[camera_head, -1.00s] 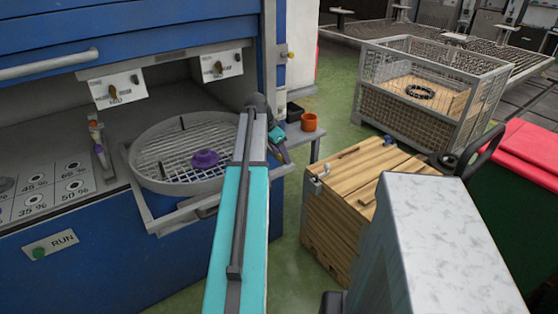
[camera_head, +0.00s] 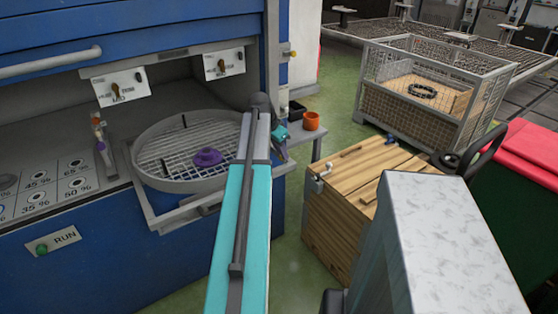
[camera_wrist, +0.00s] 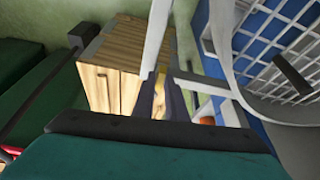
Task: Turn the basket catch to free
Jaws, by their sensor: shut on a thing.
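The round grey-rimmed basket (camera_head: 140,160) with a mesh floor sits on a frame at the front of the blue machine. A purple knob-like piece (camera_head: 208,157) stands at its middle. My gripper (camera_head: 281,150) is at the basket's right side, its fingers mostly hidden behind my arm in the head view. In the wrist view my gripper (camera_wrist: 161,103) is shut where a pale bar runs down to its fingers, beside the basket's rim (camera_wrist: 222,60). That is presumably the catch, but its shape and setting cannot be made out.
An orange cup (camera_head: 311,121) stands on a small shelf just right of my gripper. A wooden crate (camera_head: 335,225) stands right of my arm, with a wire cage box (camera_head: 430,95) behind it. Green floor lies between the machine and the crate.

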